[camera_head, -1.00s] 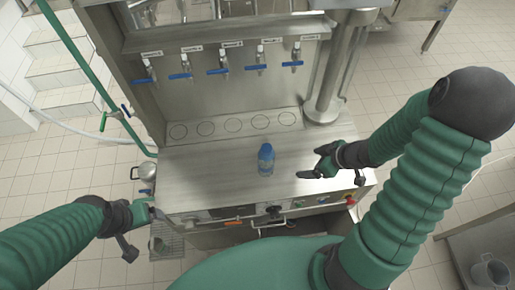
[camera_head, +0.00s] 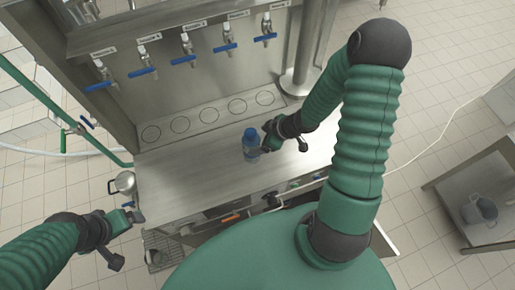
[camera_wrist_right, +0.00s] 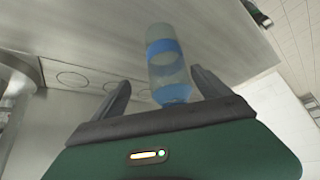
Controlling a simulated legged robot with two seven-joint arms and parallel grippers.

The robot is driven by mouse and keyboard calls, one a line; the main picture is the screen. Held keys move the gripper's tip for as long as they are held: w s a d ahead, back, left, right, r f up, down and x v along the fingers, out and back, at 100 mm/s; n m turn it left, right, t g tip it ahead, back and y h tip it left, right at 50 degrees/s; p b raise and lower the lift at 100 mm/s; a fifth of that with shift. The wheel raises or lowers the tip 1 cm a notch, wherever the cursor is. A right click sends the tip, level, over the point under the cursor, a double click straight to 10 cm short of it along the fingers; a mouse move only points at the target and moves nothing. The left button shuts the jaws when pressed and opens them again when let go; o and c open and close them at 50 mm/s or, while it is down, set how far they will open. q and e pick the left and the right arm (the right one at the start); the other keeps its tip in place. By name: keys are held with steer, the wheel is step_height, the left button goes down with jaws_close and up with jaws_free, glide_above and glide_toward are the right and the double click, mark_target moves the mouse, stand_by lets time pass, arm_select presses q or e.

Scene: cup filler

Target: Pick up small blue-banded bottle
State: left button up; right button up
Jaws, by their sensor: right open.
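The small bottle (camera_head: 251,146) stands upright on the steel counter, clear with a blue band and blue cap. My right gripper (camera_head: 268,138) is right beside it, to its right in the head view. In the right wrist view the bottle (camera_wrist_right: 163,62) shows between the two spread dark fingers of the right gripper (camera_wrist_right: 160,76), nearer the right finger. I cannot tell whether a finger touches it. My left gripper (camera_head: 132,215) is off the counter's front left corner, away from the bottle; its fingers are too small to read.
Several taps with blue levers (camera_head: 188,58) line the machine's back wall, above ring marks (camera_head: 209,114) on the counter (camera_head: 185,167). A metal pot (camera_head: 124,182) is by the left edge. Knobs and handles line the front. The counter left of the bottle is clear.

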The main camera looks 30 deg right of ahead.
mark_target(252, 145)
steer(key=a+f, duration=0.1)
steer(key=w+a+f, duration=0.1)
steer(key=a+f, duration=0.1)
steer(key=shift+w+a+f, duration=0.1)
steer(key=shift+w+a, duration=0.3)
steer(key=shift+s+a, duration=0.15)
steer(key=shift+s+d, duration=0.35)
steer(key=shift+d, duration=0.2)
steer(key=shift+c, duration=0.8)
steer(key=shift+d, duration=0.75)
steer(key=c, duration=0.5)
steer(key=shift+d+f, duration=0.15)
steer(key=shift+c, duration=1.1)
steer(key=shift+w, duration=0.25)
steer(key=shift+c, duration=1.3)
steer(key=shift+a, duration=0.3)
steer(key=shift+c, duration=1)
steer(key=shift+a+r, duration=0.2)
steer(key=shift+a, duration=0.35)
steer(key=c, duration=0.5)
steer(key=shift+a+r, duration=0.1)
steer(key=shift+a, duration=0.1)
jaws_close()
arm_select(q)
steer(key=a, duration=0.1)
steer(key=a+f, duration=0.1)
steer(key=a, duration=0.1)
arm_select(e)
steer(key=shift+d, duration=0.1)
